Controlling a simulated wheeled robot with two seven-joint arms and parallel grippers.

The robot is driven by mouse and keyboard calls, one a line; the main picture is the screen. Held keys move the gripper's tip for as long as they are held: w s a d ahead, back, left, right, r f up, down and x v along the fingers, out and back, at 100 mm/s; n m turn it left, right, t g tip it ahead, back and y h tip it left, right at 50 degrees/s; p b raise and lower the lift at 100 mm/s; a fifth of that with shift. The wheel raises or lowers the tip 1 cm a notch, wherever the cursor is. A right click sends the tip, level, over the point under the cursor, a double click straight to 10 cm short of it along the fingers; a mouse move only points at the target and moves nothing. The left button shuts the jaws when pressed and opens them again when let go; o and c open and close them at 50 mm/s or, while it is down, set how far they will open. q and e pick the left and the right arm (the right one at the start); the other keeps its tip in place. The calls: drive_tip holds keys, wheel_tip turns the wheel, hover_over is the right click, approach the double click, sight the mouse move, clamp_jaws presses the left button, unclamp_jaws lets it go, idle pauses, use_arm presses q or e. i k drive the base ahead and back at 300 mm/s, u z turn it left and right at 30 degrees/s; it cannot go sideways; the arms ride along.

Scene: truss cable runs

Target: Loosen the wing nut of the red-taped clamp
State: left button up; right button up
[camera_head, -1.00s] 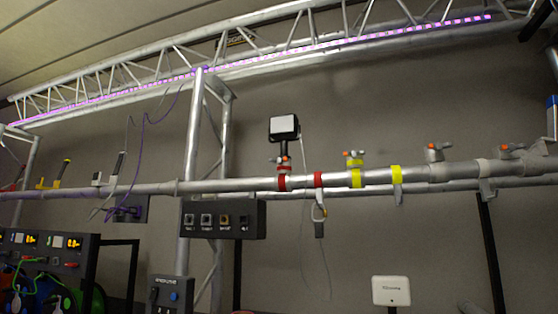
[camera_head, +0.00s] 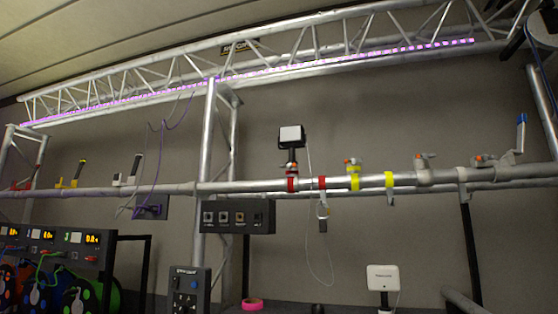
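The red-taped clamp (camera_head: 291,171) sits on the horizontal pipe, right of the middle of the head view. A red tape band (camera_head: 292,185) is on the pipe at it, and a small orange-red wing nut shows at its side. A black lamp with a white face (camera_head: 291,136) stands above this clamp. A second red band (camera_head: 322,183) is just to the right, with a hook and a grey tag (camera_head: 323,225) hanging below it. Whether the wing nut is tight cannot be seen. Neither of my grippers is in view.
A yellow-taped clamp (camera_head: 352,165), another yellow band (camera_head: 389,181) and grey clamps (camera_head: 423,168) follow to the right. A black switch box (camera_head: 237,217) hangs below the pipe. A white device (camera_head: 383,278) stands lower right. A dark rack (camera_head: 60,255) with cables is lower left.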

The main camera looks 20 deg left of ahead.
sight(289, 166)
drive_tip(key=u, duration=0.05)
drive_tip(key=k, duration=0.1)
drive_tip(key=u, duration=1.65)
drive_tip(key=i, duration=1.25)
drive_tip(key=z, duration=1.8)
